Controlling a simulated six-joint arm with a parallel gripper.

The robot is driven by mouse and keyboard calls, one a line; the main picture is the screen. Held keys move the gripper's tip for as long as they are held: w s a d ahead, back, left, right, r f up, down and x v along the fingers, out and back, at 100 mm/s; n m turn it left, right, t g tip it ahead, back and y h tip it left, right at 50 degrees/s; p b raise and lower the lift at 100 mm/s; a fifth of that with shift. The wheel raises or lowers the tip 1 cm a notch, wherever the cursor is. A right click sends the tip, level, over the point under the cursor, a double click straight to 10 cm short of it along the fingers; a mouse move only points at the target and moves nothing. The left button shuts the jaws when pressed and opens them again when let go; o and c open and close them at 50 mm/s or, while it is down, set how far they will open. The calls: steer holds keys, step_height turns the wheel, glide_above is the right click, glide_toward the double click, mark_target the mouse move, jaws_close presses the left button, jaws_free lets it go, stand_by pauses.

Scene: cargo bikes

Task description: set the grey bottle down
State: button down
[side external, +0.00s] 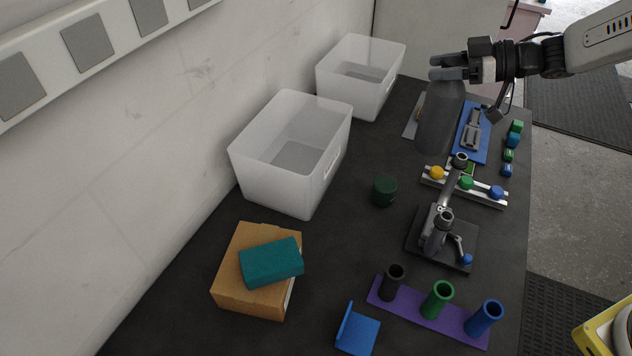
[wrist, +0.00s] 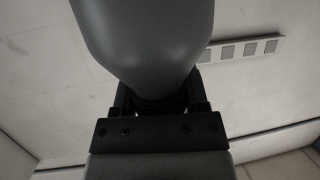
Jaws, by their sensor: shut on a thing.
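The grey bottle (side external: 438,122) hangs from my gripper (side external: 449,73) at the upper right of the side external view. My gripper is shut on its upper part. The bottle looks roughly upright, and it appears raised above the dark table. In the wrist view the bottle (wrist: 145,40) fills the upper middle, close to the camera, with the gripper (wrist: 160,108) around its narrower end. The bottle hides part of the table and a flat grey item behind it. Its exact height above the table cannot be told.
Two clear bins (side external: 240,152) (side external: 321,75) stand along the wall. A dark green cylinder (side external: 384,190), a metal fixture (side external: 440,232) and a rail with coloured knobs (side external: 466,183) are below the bottle. A cardboard box (side external: 235,285) is at front left. Bare table lies left of the fixture.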

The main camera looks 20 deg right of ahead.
steer(key=shift+d+r, duration=0.2)
steer(key=shift+d, duration=0.5)
steer(key=shift+w, duration=0.15)
steer(key=w+a+f, duration=0.1)
steer(key=w+f, duration=0.8)
steer(key=w, duration=0.4)
steer(key=shift+a+f, duration=0.15)
steer(key=shift+a, duration=0.2)
steer(key=shift+w, duration=0.1)
